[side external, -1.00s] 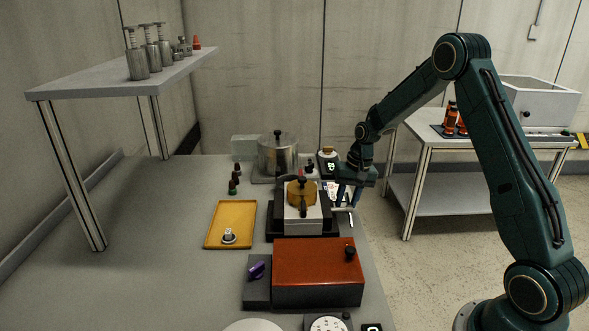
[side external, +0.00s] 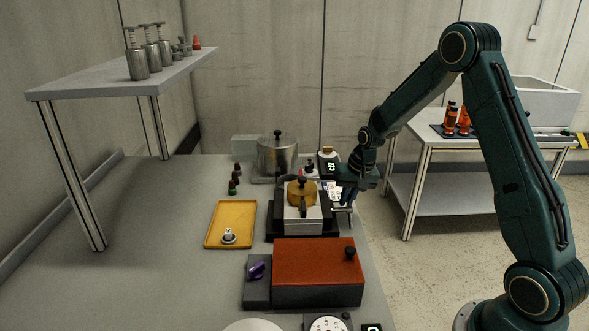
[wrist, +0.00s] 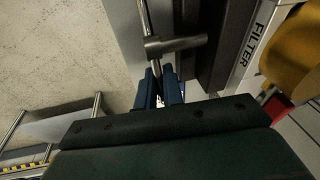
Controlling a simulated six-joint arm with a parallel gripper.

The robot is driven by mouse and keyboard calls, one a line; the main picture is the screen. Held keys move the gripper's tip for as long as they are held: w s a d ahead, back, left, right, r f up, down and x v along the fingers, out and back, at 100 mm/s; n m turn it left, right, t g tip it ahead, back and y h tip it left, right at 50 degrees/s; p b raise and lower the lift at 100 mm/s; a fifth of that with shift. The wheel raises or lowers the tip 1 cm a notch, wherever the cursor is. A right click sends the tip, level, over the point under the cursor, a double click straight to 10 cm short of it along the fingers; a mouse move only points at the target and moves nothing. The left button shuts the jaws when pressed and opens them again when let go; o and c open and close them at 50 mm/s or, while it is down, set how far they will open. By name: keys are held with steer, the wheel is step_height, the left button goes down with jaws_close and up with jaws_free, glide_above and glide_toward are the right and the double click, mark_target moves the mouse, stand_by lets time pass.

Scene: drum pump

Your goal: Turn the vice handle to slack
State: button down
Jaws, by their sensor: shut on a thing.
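The vice (side external: 272,226) stands on the bench with dark jaws around a pale block marked FILTER in the wrist view (wrist: 246,50). A yellow-brown round part (side external: 301,190) with a dark knob sits on top of the block. The vice handle is a thin metal bar through a grey hub (wrist: 175,45) on the vice's right side; in the side view it is small and partly hidden. My gripper (side external: 345,206) points down at this side of the vice. In the wrist view its blue fingers (wrist: 160,84) are shut on the lower end of the handle bar.
An orange-topped box (side external: 318,263) with a purple knob stands in front of the vice. A yellow tray (side external: 231,223) lies to the left, a metal pot (side external: 277,155) behind. The bench edge is close on the right, with floor beyond.

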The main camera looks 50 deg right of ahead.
steer(key=shift+r+t+h, duration=0.1)
steer(key=shift+t+h, duration=0.2)
steer(key=c, duration=1.5)
jaws_free()
steer(key=shift+c, duration=0.2)
steer(key=shift+r, duration=0.15)
steer(key=v, duration=1.3)
steer(key=shift+r, duration=0.3)
steer(key=shift+s+a, duration=0.1)
